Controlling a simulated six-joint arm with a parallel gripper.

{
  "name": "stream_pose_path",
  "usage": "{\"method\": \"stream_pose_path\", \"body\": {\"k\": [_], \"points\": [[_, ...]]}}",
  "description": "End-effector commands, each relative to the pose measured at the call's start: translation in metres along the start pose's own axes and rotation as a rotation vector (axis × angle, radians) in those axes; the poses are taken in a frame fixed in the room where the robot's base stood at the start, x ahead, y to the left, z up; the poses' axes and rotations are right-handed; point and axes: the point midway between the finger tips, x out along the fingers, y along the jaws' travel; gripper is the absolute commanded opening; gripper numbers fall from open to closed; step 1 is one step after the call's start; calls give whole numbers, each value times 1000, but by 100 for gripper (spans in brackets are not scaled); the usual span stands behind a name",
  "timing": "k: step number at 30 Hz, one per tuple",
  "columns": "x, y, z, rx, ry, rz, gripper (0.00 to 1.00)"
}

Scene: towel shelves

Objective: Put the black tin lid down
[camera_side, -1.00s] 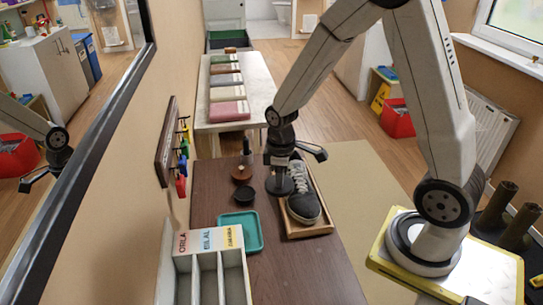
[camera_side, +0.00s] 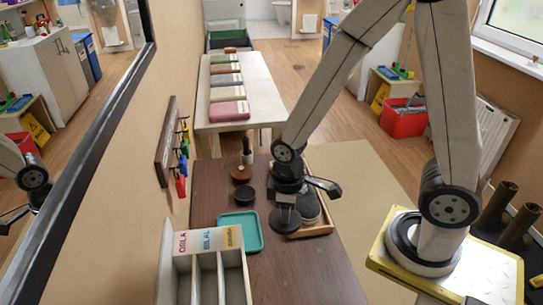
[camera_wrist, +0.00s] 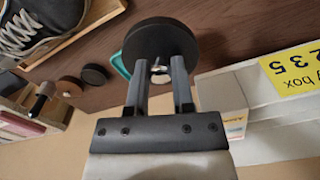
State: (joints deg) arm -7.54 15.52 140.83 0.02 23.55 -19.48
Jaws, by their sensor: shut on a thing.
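The black tin lid (camera_wrist: 160,38) is a round dark disc with a small metallic knob. My gripper (camera_wrist: 160,70) is shut on that knob in the wrist view, one finger on each side. In the side view the lid (camera_side: 285,221) hangs under my gripper (camera_side: 287,203), right of the teal tray (camera_side: 225,249) and over the brown table (camera_side: 290,270). I cannot tell whether its underside touches the table.
A shoe (camera_side: 310,206) in a wooden tray (camera_side: 326,228) is close on the right, partly hidden by my gripper. A black round piece (camera_side: 245,194) and a brown one (camera_side: 242,174) lie behind the teal tray. A compartment box (camera_side: 238,262) stands front left. Table front is clear.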

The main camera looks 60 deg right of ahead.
Motion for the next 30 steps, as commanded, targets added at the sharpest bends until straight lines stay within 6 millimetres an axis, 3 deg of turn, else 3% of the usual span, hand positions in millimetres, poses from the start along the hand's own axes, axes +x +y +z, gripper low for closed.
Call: {"method": "stream_pose_path", "body": {"k": [8,23,30], "points": [[10,8,-20,0,-2,-1,0],[41,33,-83,0,-1,0,0],[65,40,-100,0,-3,-1,0]]}}
